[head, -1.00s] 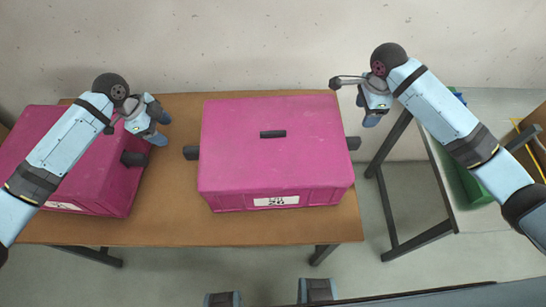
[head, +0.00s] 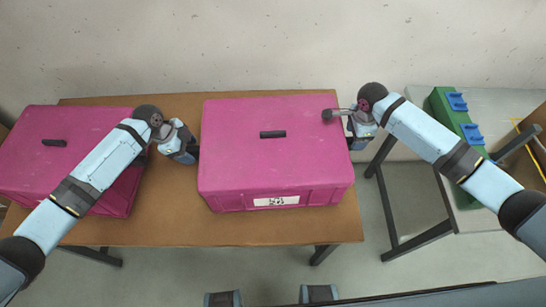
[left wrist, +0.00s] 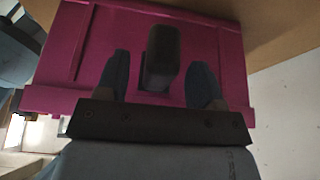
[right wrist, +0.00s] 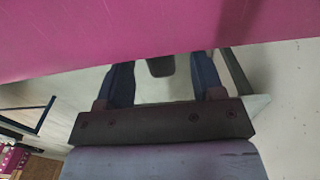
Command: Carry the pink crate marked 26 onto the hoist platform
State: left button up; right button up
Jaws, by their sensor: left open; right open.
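The pink crate marked 26 (head: 240,165) sits closed on the brown table, its white label (head: 276,201) facing me. My left gripper (head: 190,155) is at the crate's left end. In the left wrist view, its open fingers (left wrist: 158,80) stand on either side of the dark side handle (left wrist: 162,55). My right gripper (head: 358,142) is at the right end. In the right wrist view, its open fingers (right wrist: 160,80) lie either side of the other dark handle (right wrist: 160,66), which is partly hidden by the crate (right wrist: 150,30). The hoist platform is not identifiable.
A second pink crate (head: 80,125) stands on the table (head: 180,225) at the left, partly behind my left arm. At the right, a pale table (head: 410,100) holds a green container with blue parts (head: 455,115). A plain wall is behind.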

pick_arm(q)
jog(key=shift+x, duration=1.25)
pick_arm(e)
jog(key=shift+f, duration=1.25)
pick_arm(q)
jog(key=shift+c, duration=0.3)
pick_arm(e)
jog(key=shift+c, duration=0.3)
pick_arm(q)
grip_shut()
pick_arm(e)
grip_shut()
pick_arm(q)
jog(key=shift+r, duration=0.1)
